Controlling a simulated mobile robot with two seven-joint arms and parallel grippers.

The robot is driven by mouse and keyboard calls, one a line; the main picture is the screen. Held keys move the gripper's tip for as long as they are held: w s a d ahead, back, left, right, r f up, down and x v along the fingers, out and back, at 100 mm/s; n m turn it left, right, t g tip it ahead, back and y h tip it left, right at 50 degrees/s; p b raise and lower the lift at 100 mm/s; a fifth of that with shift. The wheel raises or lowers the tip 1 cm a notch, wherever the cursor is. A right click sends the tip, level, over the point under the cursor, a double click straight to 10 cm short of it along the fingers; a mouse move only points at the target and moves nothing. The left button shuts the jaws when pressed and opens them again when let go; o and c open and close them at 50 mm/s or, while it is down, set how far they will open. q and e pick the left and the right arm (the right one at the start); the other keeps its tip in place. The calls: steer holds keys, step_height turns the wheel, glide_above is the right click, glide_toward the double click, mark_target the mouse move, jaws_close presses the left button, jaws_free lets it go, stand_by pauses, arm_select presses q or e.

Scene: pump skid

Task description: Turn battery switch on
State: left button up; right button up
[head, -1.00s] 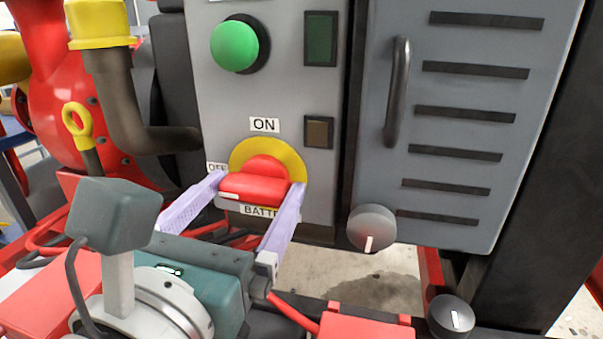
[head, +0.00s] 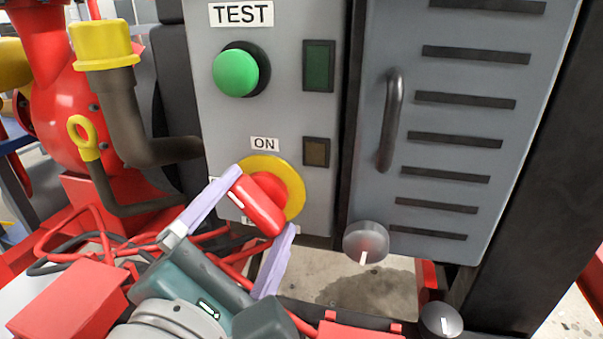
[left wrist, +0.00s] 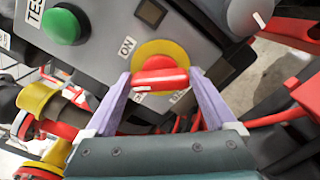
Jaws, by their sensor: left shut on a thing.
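The battery switch has a red handle (head: 257,207) on a round yellow plate (head: 292,186), low on the grey panel. The handle sits tilted, running from upper left to lower right, with a white mark near its upper-left end. The ON label (head: 265,144) is above the plate; the labels beside and below are mostly hidden by my fingers and the handle. My left gripper (head: 265,199) is shut on the handle, one pale finger at each end. The left wrist view shows the handle (left wrist: 160,80) between both fingers. My right gripper is not in view.
A green TEST button (head: 236,73) and two small dark indicators (head: 319,66) are above the switch. A grey cabinet (head: 440,120) with a handle and a round knob (head: 366,241) stands to the right. Red pipework and hoses (head: 95,225) lie to the left.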

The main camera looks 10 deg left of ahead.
arm_select(q)
steer(key=m+p, duration=0.1)
steer(key=m, duration=0.3)
steer(key=shift+m+p, duration=0.3)
steer(key=shift+p, duration=0.05)
steer(key=shift+f+m+p, duration=0.15)
steer(key=shift+m+p, duration=0.5)
steer(key=shift+m, duration=1.15)
steer(key=o, duration=1.1)
steer(key=shift+c, duration=0.2)
steer(key=s, duration=1)
steer(key=shift+a, duration=0.1)
steer(key=shift+w, duration=0.1)
